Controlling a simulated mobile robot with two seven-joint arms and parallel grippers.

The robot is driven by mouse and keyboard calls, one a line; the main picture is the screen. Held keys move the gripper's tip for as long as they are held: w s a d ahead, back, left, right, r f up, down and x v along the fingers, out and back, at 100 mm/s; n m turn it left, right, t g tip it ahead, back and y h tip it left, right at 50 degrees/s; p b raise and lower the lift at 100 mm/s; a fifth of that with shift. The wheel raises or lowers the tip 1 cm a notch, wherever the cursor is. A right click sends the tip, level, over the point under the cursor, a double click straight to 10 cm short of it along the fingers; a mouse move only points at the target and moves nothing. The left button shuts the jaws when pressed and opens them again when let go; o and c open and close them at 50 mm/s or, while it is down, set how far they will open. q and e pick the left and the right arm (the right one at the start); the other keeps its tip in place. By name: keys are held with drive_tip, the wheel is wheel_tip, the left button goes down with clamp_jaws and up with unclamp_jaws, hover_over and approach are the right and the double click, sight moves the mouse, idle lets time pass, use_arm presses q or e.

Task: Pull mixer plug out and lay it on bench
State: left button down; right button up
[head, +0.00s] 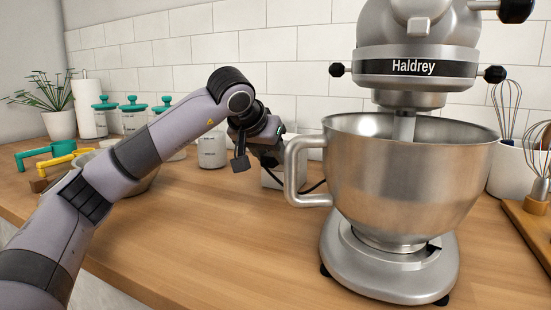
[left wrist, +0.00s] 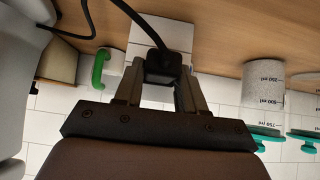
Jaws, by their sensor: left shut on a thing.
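The stand mixer (head: 405,180), marked Haldrey, stands on the wooden bench (head: 200,235) with its steel bowl under the head. My left gripper (head: 272,158) is at a white box (head: 298,177) against the tiled wall, left of the bowl handle. In the left wrist view my left gripper (left wrist: 160,88) is shut on the black plug (left wrist: 163,68), which sits between its fingers. The black cord (left wrist: 135,18) leads away from the plug. The white box (left wrist: 150,30) shows behind the plug; whether the plug touches it I cannot tell. My right gripper is out of view.
A small jar (head: 211,150) is just left of my gripper. Whisks (head: 507,105) in a white pot are at right. The bench front centre is clear.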

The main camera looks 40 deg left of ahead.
use_arm(q)
drive_tip(key=shift+s+d, duration=0.3)
drive_tip(key=shift+s, duration=0.6)
idle(0.5)
drive_tip(key=shift+s+d+b, duration=0.2)
drive_tip(key=shift+s, duration=0.5)
drive_tip(key=shift+s+d+b, duration=0.2)
drive_tip(key=shift+s, duration=0.5)
drive_tip(key=shift+s, duration=0.1)
drive_tip(key=s, duration=0.1)
drive_tip(key=s+d, duration=0.1)
drive_tip(key=shift+s, duration=0.35)
